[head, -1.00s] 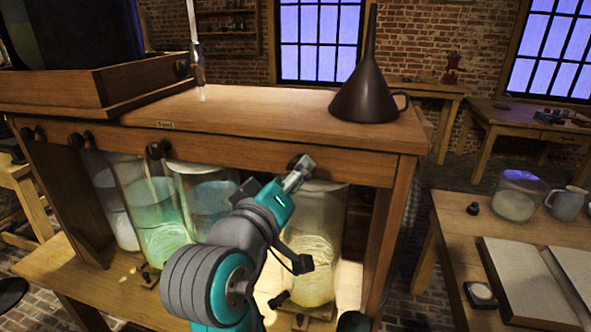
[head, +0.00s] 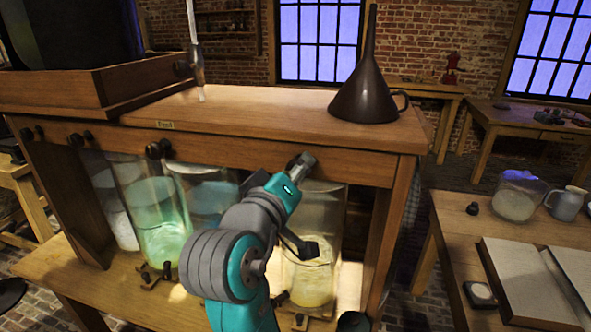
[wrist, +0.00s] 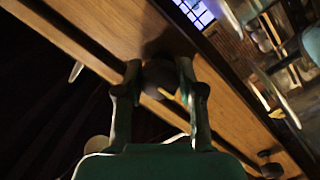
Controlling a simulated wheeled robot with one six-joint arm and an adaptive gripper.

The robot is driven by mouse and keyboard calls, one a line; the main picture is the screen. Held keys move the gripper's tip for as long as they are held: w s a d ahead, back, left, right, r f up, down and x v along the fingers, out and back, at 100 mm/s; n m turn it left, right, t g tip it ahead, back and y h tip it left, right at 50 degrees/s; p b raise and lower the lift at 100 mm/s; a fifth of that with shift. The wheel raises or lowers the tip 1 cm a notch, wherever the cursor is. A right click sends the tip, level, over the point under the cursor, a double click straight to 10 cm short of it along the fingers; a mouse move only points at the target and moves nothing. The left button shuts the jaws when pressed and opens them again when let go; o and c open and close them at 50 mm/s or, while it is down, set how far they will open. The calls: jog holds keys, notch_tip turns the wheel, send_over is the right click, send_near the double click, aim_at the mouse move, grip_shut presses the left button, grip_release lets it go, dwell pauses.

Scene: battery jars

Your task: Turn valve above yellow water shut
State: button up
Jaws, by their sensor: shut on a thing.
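The jar of yellow water (head: 308,278) stands under the wooden bench, at the right end of the row of jars. Above it, on the bench's front rail, is a dark round valve knob, mostly hidden by my gripper in the head view. In the wrist view the dark knob (wrist: 161,75) sits between my two fingers. My gripper (head: 303,161) reaches up to the rail, and in the wrist view my gripper (wrist: 160,82) is shut on the knob, a finger on each side.
Other dark knobs (head: 158,149) line the rail to the left, above green (head: 165,240) and blue (head: 207,200) jars. A dark funnel (head: 365,95) stands on the bench top. A side table (head: 455,215) with books is at the right.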

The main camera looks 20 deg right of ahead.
jog(key=m, duration=0.4)
jog(key=shift+m, duration=0.3)
jog(key=m+y, duration=0.1)
jog(key=m, duration=0.7)
jog(key=shift+y, duration=0.3)
jog(key=shift+m+y, duration=0.3)
jog(key=shift+m, duration=1.8)
jog(key=o, duration=1.1)
jog(key=shift+o, duration=0.2)
